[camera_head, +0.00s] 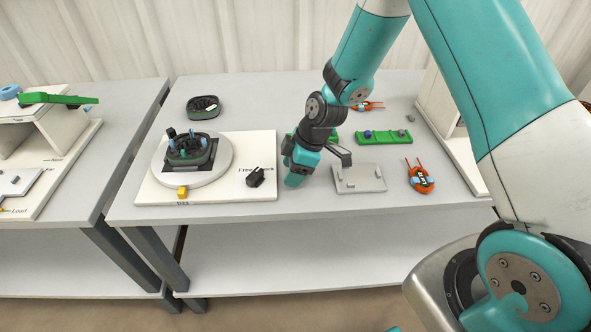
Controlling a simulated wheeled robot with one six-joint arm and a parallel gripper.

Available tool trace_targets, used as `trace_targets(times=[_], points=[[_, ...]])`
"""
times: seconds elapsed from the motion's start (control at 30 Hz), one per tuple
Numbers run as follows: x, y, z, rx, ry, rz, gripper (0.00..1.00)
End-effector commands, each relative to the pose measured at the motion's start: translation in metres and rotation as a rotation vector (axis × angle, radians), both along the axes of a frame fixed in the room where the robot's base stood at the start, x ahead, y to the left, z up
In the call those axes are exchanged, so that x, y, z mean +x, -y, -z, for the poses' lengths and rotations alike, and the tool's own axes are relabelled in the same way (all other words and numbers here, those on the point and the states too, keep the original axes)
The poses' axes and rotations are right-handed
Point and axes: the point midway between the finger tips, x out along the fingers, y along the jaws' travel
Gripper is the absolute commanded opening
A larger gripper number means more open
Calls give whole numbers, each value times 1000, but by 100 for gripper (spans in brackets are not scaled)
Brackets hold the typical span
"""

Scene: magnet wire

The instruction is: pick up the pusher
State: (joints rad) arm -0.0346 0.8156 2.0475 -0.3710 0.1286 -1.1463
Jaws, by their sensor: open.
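No part in view is clearly marked as the pusher, so I cannot tell for certain which one it is. A small black block (255,177) stands on the right part of a white board, close to the left of my arm's end. A light grey plate with small pegs (359,178) lies just right of my arm's end. My gripper (295,172) is low over the table between the board and the plate. It is open, and no held part shows. My wrist hides part of a green piece behind it.
A dark tray (203,107) lies behind. A green holder (383,138) and orange-handled tools (420,178) lie right. The front table strip is clear.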

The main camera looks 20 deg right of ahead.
Motion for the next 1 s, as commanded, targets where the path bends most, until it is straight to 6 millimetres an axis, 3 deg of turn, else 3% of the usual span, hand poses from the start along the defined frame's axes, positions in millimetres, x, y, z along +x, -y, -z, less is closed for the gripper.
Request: trace_targets(times=[0.1,0.13,0.3,0.37,0.77,0.87,1.0], points=[[0,0,0,0,0,0,55],[0,0,0,0,0,0,51],[0,0,-1,0,0,0,12],[0,0,-1,0,0,0,2],[1,0,-8,0,2,0,2],[1,0,-21,1,4,0,2],[2,0,-54,1,8,0,2]])
